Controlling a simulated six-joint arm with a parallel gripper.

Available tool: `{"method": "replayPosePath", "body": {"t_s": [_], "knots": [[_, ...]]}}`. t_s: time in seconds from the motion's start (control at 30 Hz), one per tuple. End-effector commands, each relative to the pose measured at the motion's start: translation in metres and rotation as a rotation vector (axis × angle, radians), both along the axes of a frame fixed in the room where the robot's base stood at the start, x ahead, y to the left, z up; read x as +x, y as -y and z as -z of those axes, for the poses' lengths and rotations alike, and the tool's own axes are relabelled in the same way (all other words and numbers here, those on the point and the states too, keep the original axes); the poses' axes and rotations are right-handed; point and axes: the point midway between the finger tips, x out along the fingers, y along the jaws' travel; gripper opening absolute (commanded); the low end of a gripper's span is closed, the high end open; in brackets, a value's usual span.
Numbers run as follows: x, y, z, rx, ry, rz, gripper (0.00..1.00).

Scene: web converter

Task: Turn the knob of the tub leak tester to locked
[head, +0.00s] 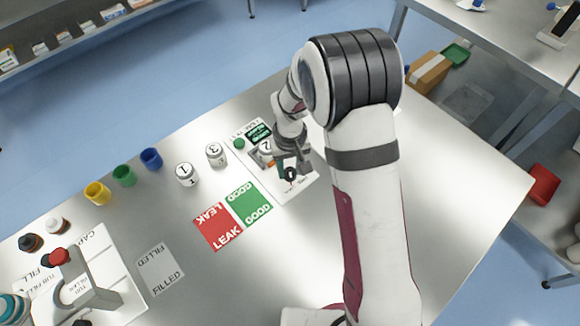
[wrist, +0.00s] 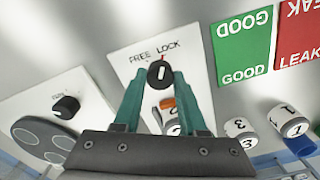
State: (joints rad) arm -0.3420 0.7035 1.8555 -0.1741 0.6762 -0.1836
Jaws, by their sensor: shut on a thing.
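The tub leak tester is a white panel (head: 300,186) with a black round knob (wrist: 160,75) under the words FREE and LOCK. The knob's white line is near upright in the wrist view, with a small red mark just above it by LOCK. My gripper (wrist: 161,80) has its green fingers on either side of the knob and is shut on it. In the head view the knob (head: 290,174) is below my gripper (head: 286,170).
A green GOOD card (head: 248,204) and a red LEAK card (head: 216,226) lie left of the tester. Tubs 1 (head: 187,174) and 3 (head: 215,154) stand nearby. A second device with a black knob (wrist: 66,106) shows at left in the wrist view.

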Motion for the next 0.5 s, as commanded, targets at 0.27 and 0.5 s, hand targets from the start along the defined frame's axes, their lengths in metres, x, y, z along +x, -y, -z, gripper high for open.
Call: {"method": "replayPosePath", "body": {"t_s": [0.27, 0.5], "knots": [[0.0005, -0.0001, -0.0004, 0.001, 0.002, 0.133, 0.00], [0.0005, -0.0001, -0.0004, 0.001, 0.002, 0.184, 0.00]]}}
